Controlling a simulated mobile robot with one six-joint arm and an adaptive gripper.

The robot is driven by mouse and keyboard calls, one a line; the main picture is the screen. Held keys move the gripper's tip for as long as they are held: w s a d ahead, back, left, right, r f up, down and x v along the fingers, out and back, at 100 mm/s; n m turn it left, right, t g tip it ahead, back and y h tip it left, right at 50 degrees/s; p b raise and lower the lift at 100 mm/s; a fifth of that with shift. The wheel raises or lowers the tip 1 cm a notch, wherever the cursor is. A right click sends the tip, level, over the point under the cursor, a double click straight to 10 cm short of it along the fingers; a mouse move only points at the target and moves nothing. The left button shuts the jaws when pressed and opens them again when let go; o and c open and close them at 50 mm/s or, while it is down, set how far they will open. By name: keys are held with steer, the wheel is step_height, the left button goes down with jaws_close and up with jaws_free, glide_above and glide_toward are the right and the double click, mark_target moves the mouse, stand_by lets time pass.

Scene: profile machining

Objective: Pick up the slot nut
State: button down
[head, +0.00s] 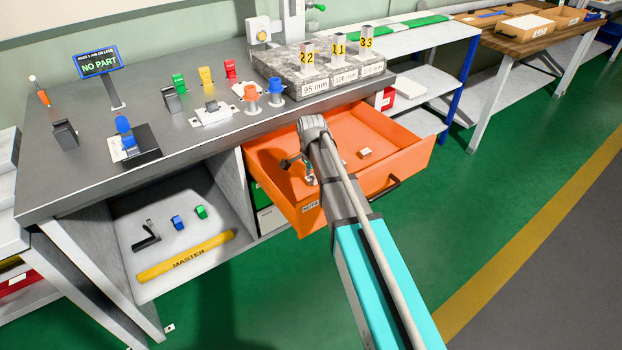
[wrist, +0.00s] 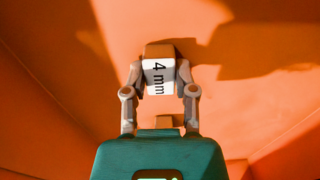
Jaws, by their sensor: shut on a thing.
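The slot nut (wrist: 160,54) is a small orange-brown block with a white face marked "4 mm" in the wrist view. My gripper (wrist: 160,78) is shut on it, one finger at each side. In the head view my gripper (head: 311,178) is inside the open orange drawer (head: 408,158), near its left front. The nut is hard to make out there. I cannot tell whether it touches the drawer floor.
Another small white-topped block (head: 365,153) lies in the drawer to the right. The grey bench (head: 215,150) with coloured parts and a granite block (head: 318,76) stands above the drawer. Drawer walls surround my gripper. Green floor is free at right.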

steer(key=shift+r, duration=0.1)
step_height(320, 180, up, 10)
steer(key=p, duration=1)
stand_by(0.8)
step_height(320, 180, up, 26)
steer(key=p, duration=2.6)
steer(key=shift+s, duration=0.1)
